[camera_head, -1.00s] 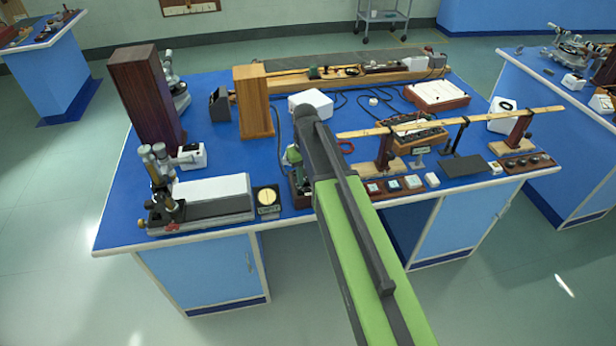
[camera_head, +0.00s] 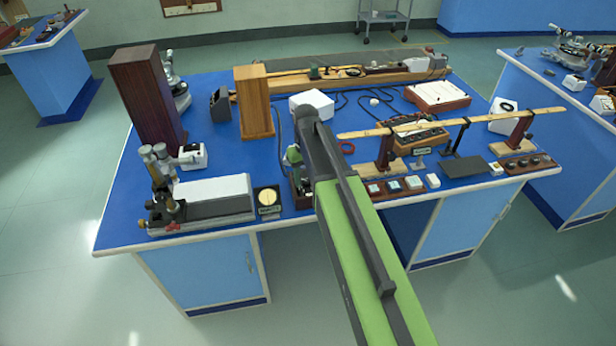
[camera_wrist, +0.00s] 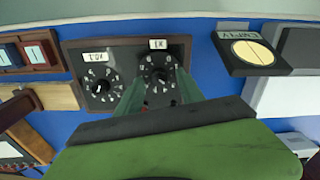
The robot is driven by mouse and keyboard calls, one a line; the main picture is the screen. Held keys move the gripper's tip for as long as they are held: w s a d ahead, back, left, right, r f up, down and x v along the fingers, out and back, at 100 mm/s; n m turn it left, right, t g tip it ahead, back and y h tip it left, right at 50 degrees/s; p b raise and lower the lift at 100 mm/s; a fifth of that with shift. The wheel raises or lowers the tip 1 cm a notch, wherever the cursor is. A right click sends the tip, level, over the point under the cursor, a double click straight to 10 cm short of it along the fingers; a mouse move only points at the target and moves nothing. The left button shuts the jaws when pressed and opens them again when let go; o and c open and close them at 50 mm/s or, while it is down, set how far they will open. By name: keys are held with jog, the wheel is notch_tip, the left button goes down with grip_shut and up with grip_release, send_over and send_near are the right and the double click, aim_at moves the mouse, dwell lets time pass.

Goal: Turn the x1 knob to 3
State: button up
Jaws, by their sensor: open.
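In the wrist view a dark dial box with two knobs shows upside down. The x1 knob (camera_wrist: 160,76) is black, in a ring of white numerals, on the right half under the X1 label (camera_wrist: 158,44). My gripper (camera_wrist: 160,84) is open, with one green finger on each side of the lower part of the x1 knob. I cannot tell whether the fingers touch it. The numeral it points to is not readable. A second knob (camera_wrist: 101,86) sits to its left. In the head view my arm hides the knobs.
A round yellow dial in a black frame (camera_wrist: 252,52) lies right of the box in the wrist view. A brown holder with small labelled blocks (camera_wrist: 28,52) is close on the left. In the head view, a white-covered instrument (camera_head: 212,188) stands left of my arm.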

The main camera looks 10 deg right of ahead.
aim_at(306, 180)
notch_tip(306, 180, up, 17)
jog(key=p, duration=1.7)
jog(key=shift+r, duration=0.2)
